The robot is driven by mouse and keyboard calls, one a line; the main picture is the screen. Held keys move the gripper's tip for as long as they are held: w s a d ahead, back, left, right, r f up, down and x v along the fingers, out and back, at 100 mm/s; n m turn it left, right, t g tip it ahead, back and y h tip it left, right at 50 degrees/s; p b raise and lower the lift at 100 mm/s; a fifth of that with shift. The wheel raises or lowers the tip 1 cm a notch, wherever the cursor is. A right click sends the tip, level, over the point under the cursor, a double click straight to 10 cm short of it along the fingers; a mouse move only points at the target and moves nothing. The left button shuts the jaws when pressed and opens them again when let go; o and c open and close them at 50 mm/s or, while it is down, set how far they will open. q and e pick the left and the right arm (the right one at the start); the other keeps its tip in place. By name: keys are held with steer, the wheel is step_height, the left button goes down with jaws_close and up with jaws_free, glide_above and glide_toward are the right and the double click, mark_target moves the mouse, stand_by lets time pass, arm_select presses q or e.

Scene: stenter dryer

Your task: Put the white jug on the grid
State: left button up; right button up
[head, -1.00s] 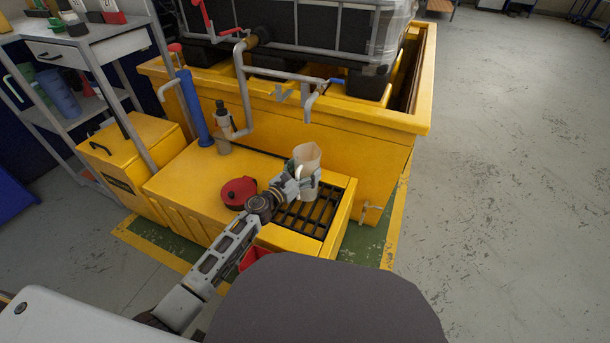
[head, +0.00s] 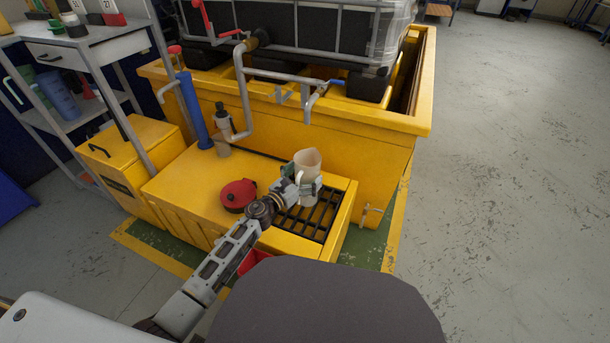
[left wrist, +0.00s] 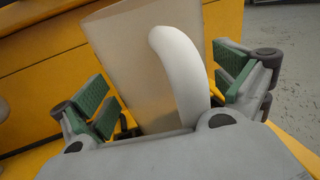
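The white jug (head: 308,163), translucent and cream-tinted, is upright over the far end of the black grid (head: 318,222). Its foot is partly hidden by my gripper, so contact with the grid is hard to see. My left gripper (head: 305,190) is around the jug's lower part from the near side. In the left wrist view, the jug's body (left wrist: 140,75) and thick white handle (left wrist: 178,75) are between the green-padded fingers. The fingers are spread wide, their inner faces show, and there are narrow gaps beside the jug. My right gripper is not in view.
A red round container (head: 238,194) sits on the yellow cabinet top (head: 185,180) left of my gripper. Grey pipes (head: 245,90) and the yellow basin wall (head: 350,150) are behind the jug. The grid's near part is bare.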

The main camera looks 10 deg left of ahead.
arm_select(q)
steer(key=shift+s+r, duration=0.1)
steer(key=shift+r, duration=0.05)
stand_by(0.4)
steer(key=p+v, duration=0.1)
steer(key=v, duration=1)
steer(key=shift+s+a, duration=0.25)
steer(key=shift+s, duration=0.05)
